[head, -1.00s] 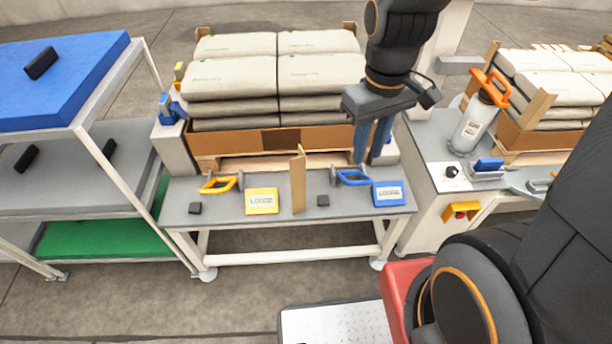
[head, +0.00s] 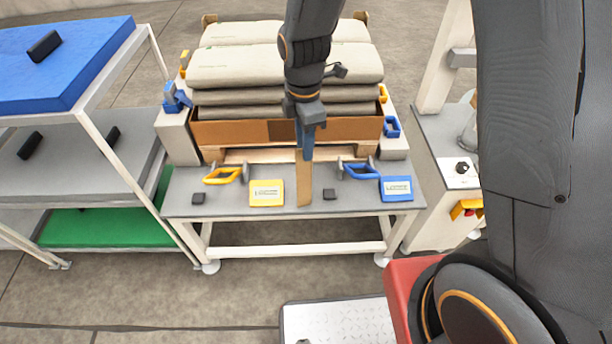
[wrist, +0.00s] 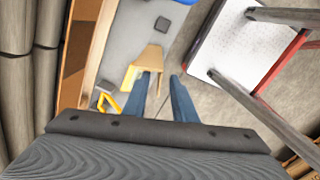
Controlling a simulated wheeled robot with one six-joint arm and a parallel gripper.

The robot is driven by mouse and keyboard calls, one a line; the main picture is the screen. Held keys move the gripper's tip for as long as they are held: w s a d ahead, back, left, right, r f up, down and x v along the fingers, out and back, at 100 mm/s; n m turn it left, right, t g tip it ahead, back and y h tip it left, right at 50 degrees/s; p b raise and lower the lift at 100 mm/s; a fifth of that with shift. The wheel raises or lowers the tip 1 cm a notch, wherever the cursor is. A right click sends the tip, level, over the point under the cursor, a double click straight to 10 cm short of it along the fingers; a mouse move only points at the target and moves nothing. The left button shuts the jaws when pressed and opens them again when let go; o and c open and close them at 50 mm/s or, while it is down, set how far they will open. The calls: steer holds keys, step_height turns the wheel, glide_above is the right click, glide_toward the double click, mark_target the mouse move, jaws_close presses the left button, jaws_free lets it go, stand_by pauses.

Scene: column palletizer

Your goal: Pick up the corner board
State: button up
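The corner board (head: 304,186) is a tan, narrow piece standing upright on the grey table (head: 235,200), between the yellow and blue boxes. It also shows in the wrist view (wrist: 149,57), just beyond the fingertips. My gripper (head: 305,157) points down at the board's upper end, its blue fingers overlapping the board's top in the head view. In the wrist view the two fingers (wrist: 163,76) are apart, with a gap between them. The left finger lines up with the board and partly covers it. Whether a finger touches it I cannot tell.
A yellow box (head: 267,193) and yellow-handled tool (head: 223,176) are left of the board. A blue box (head: 396,188) and blue-handled tool (head: 360,171) are right. Small black blocks lie nearby. The sack-loaded pallet (head: 235,132) stands close behind; shelves (head: 110,175) stand left.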

mark_target(302, 175)
step_height(302, 175, down, 7)
steer(key=shift+f, duration=0.15)
jaws_close()
stand_by(0.4)
